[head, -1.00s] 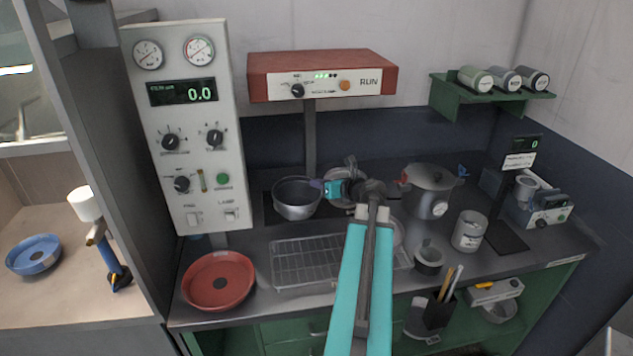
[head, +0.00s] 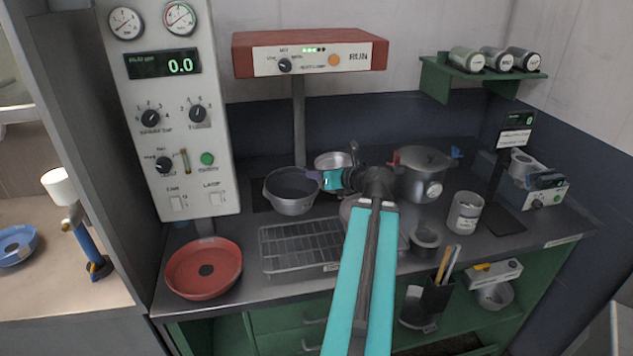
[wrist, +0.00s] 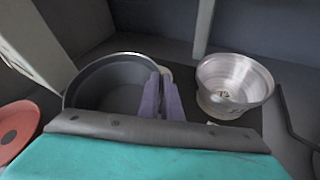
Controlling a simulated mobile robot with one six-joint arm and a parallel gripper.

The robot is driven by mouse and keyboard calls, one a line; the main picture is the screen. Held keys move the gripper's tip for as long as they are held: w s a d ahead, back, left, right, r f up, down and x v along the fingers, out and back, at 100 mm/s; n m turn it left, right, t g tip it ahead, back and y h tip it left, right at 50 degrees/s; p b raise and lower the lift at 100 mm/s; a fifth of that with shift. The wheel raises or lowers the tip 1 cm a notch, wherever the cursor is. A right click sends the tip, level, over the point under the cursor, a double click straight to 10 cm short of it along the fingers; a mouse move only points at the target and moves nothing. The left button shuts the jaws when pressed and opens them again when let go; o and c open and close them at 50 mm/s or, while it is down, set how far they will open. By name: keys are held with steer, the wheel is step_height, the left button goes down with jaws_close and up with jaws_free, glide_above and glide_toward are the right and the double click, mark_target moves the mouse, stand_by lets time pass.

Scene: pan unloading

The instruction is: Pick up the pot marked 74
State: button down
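A dark grey pot (head: 291,193) stands at the back of the counter; its open top also shows in the wrist view (wrist: 105,92). My gripper (head: 314,181) is at this pot's right rim. In the wrist view its two purple fingers (wrist: 161,82) stand a little apart over the right rim. I cannot tell whether they touch the wall. A shiny pan with a small mark (wrist: 224,96) stands to the right, partly hidden behind my gripper in the head view.
A wire rack (head: 290,246) lies in front of the dark pot, with a red dish (head: 203,270) at its left. A post (head: 299,130) under the red unit (head: 310,52) rises behind the pots. A pale canister (head: 464,214) and a small dark pot (head: 425,240) stand right.

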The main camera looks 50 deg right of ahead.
steer(key=shift+s+a+f+b, duration=0.25)
steer(key=shift+s+b, duration=0.2)
steer(key=shift+b, duration=1.45)
steer(key=shift+s+a+r+b, duration=0.15)
steer(key=shift+s+r+b, duration=0.1)
steer(key=shift+b, duration=0.55)
steer(key=shift+r, duration=0.15)
